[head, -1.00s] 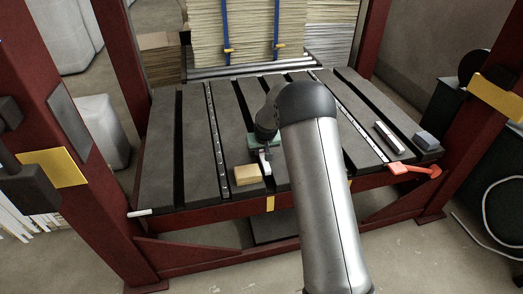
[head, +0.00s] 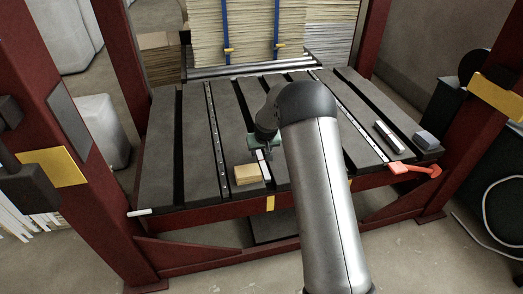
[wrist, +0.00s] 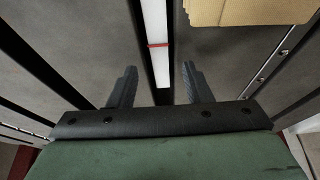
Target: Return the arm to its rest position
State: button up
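In the wrist view the cloth (wrist: 250,10) is at the top right, partly cut off by the frame. My gripper (wrist: 157,78) is open, its two dark fingers apart with nothing held between them. It hangs above the table, clear of the cloth. In the head view my arm hides most of the gripper; part of its green body (head: 252,142) shows just behind the cloth.
A white strip with a red band (wrist: 157,40) lies along the table below the fingers. An orange-red clamp-like tool (head: 415,170), a pale bar (head: 389,138) and a grey-blue block (head: 426,140) are at the right. Red posts (head: 75,130) flank the table. Stacked sheets (head: 250,35) stand behind.

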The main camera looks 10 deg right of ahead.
jog(key=shift+r, duration=0.1)
dwell(0.7)
notch_tip(320, 180, up, 8)
jog(key=p, duration=0.4)
jog(key=shift+p, duration=0.4)
dwell(0.4)
jog(key=s+a+r+g+p, duration=0.1)
jog(key=s+r+p, duration=0.6)
jog(key=s+r, duration=0.45)
jog(key=s+r+g+p, duration=0.1)
jog(key=s+r+p, duration=0.7)
jog(key=r, duration=0.7)
jog(key=s+r+g+p, duration=0.1)
jog(key=s+r+p, duration=0.5)
jog(key=s, duration=0.6)
jog(key=s+r+g+p, duration=0.1)
jog(key=s+r+p, duration=0.4)
jog(key=s, duration=0.8)
jog(key=shift+r+p, duration=0.4)
jog(key=shift+r, duration=0.5)
